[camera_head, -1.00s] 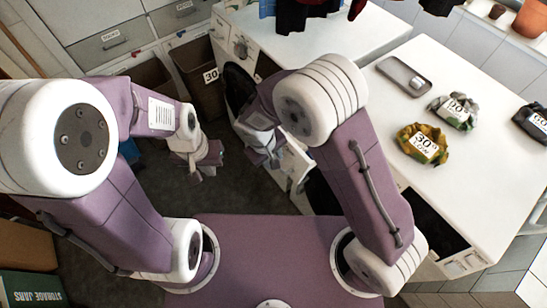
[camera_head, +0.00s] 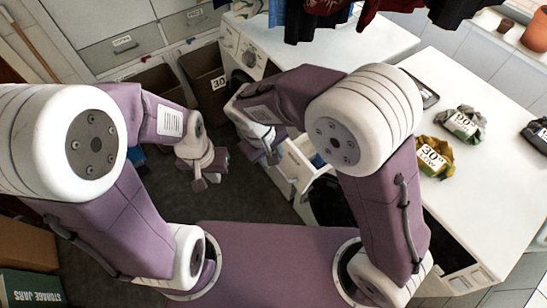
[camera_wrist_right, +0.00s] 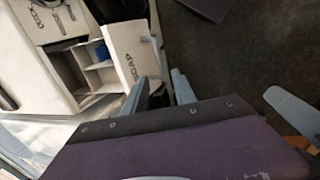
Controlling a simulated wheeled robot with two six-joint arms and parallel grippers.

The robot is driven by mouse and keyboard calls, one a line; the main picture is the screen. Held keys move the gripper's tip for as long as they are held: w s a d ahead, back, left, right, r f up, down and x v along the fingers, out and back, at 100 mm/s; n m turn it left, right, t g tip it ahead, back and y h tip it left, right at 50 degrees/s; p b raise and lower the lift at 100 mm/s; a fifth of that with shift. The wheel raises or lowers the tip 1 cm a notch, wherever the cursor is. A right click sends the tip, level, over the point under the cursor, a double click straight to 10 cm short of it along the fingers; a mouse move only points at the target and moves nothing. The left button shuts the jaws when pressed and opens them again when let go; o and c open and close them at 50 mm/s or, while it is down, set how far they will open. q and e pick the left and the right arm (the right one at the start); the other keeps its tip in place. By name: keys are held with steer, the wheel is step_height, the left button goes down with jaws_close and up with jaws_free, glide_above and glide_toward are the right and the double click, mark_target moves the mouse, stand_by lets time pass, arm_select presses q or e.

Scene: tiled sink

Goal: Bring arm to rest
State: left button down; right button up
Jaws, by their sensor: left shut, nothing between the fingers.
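My left gripper (camera_head: 205,172) hangs over the dark floor in the head view, shut and empty, with nothing touching it. My right gripper (camera_head: 268,150) is in front of the white appliances, partly hidden by its own purple arm. In the right wrist view the right gripper's two blue-grey fingers (camera_wrist_right: 161,92) stand apart with a gap and nothing held. Both arms are bent, with the forearms reaching forward from my purple base.
An open white drawer (camera_head: 299,166) is just right of my right gripper; the wrist view shows a white panel marked SOAP (camera_wrist_right: 128,55). Dark bins (camera_head: 204,76) stand behind. Clothes (camera_head: 330,16) hang above.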

stand_by(0.3)
steer(key=w+d+r+m, duration=0.1)
steer(key=d, duration=0.2)
steer(key=w+d+m, duration=0.1)
steer(key=d, duration=0.2)
steer(key=w+d+r+m, duration=0.1)
steer(key=d, duration=0.2)
steer(key=shift+w+d+r+m, duration=0.3)
steer(key=shift+d+m, duration=0.1)
steer(key=s+d+f+m+y, duration=0.2)
steer(key=s+d+f+m, duration=0.1)
steer(key=s+d, duration=0.6)
steer(key=shift+s+d+f+m, duration=0.35)
steer(key=shift+d+m, duration=0.25)
steer(key=shift+d, duration=0.3)
steer(key=shift+s, duration=0.1)
